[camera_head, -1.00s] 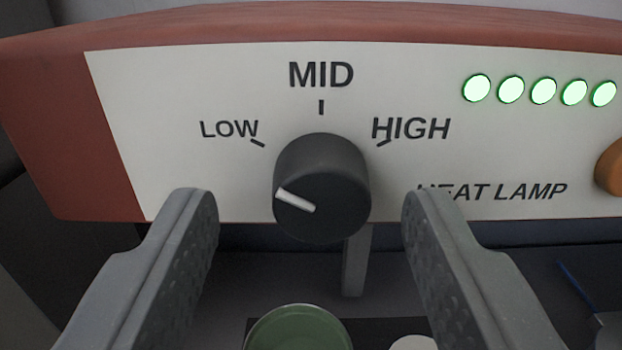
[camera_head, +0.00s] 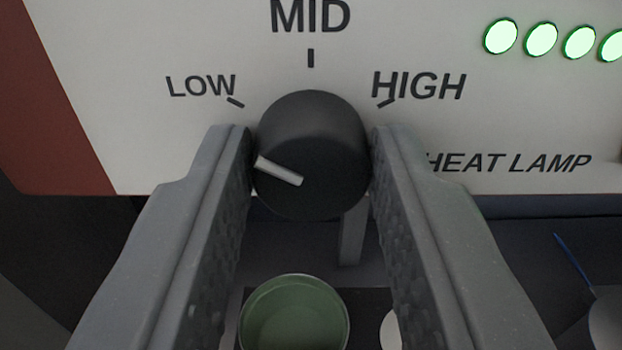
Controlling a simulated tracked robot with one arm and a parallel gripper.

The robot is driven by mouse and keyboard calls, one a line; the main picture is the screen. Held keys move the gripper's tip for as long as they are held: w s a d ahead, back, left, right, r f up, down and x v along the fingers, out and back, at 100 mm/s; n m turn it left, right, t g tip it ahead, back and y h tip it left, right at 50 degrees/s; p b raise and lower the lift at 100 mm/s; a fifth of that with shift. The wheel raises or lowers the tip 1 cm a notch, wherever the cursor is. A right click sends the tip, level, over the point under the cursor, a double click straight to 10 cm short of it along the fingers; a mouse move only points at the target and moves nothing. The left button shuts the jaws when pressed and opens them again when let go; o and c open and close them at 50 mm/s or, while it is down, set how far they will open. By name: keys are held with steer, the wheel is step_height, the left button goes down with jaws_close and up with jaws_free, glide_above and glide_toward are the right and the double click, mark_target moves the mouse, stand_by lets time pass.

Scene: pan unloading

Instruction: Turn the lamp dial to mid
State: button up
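The lamp dial (camera_head: 315,130) is a round black knob on the white heat lamp panel (camera_head: 130,130). Its white pointer line (camera_head: 280,171) points to the upper left, toward the LOW mark (camera_head: 201,86). The MID mark (camera_head: 310,18) is straight above the dial and the HIGH mark (camera_head: 418,86) is to its upper right. My gripper (camera_head: 311,150) has its fingers on the left and right sides of the dial, very near or touching it. I cannot tell whether they press on it.
Several lit green lamps (camera_head: 540,39) sit at the panel's upper right. Below the panel are a green round dish (camera_head: 294,318), a white round thing (camera_head: 390,330) partly behind the right finger, and a thin blue stick (camera_head: 574,263) at the right.

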steer(key=shift+a, duration=0.35)
steer(key=shift+d+f, duration=0.1)
steer(key=shift+d, duration=0.2)
steer(key=shift+m, duration=0.4)
steer(key=m, duration=0.4)
steer(key=shift+d+m+p, duration=0.1)
steer(key=shift+m+p, duration=0.2)
steer(key=shift+p, duration=0.1)
steer(key=m, duration=0.4)
steer(key=shift+d, duration=0.1)
steer(key=shift+f+m, duration=0.15)
steer(key=shift+m, duration=1.05)
steer(key=shift+d+f, duration=0.1)
steer(key=o, duration=1)
steer(key=shift+c, duration=0.2)
